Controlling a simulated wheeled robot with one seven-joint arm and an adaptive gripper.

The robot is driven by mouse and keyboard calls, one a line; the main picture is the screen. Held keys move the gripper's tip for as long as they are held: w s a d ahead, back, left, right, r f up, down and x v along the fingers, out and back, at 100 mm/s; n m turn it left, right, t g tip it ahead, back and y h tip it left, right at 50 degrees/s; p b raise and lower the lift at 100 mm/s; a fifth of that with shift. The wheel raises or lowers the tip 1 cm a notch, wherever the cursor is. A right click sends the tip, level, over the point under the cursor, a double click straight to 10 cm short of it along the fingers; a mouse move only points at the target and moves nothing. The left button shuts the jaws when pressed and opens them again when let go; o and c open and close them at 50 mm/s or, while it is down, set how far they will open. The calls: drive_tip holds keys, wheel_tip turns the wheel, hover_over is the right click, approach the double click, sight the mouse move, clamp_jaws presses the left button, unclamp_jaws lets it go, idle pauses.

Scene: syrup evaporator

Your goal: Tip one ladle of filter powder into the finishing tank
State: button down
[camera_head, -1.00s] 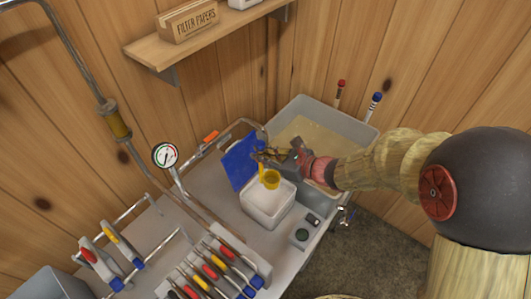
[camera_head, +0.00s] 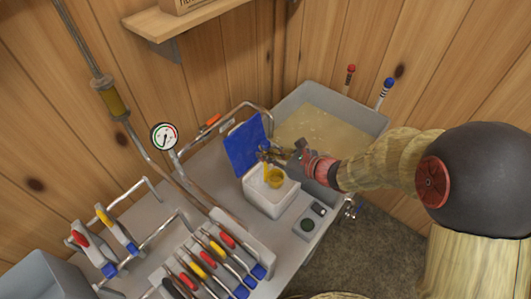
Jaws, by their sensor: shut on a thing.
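The finishing tank (camera_head: 375,121) is a grey rectangular vat at the back right, holding cloudy tan liquid. A square white tub (camera_head: 262,200) of white filter powder stands in front of it on the bench. My gripper (camera_head: 271,156) is shut on a yellow ladle (camera_head: 275,179), just above and behind the tub. The ladle's bowl hangs inside the tub's opening, at about powder level. I cannot tell whether it touches the powder or holds any. My fingers partly hide the ladle's handle.
A blue panel (camera_head: 244,147) stands upright behind the tub. A dial gauge (camera_head: 164,137) and pipes rise to the left. Several coloured-handled tools stand in a rack (camera_head: 247,236) at the front. A small dark-buttoned box (camera_head: 307,225) sits right of the tub.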

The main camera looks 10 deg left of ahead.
sight(266, 142)
drive_tip(key=shift+f+b, duration=3.45)
drive_tip(key=shift+f, duration=0.85)
wheel_tip(266, 142, up, 16)
drive_tip(key=p, duration=1.1)
drive_tip(key=shift+p, duration=0.3)
drive_tip(key=shift+w, duration=0.1)
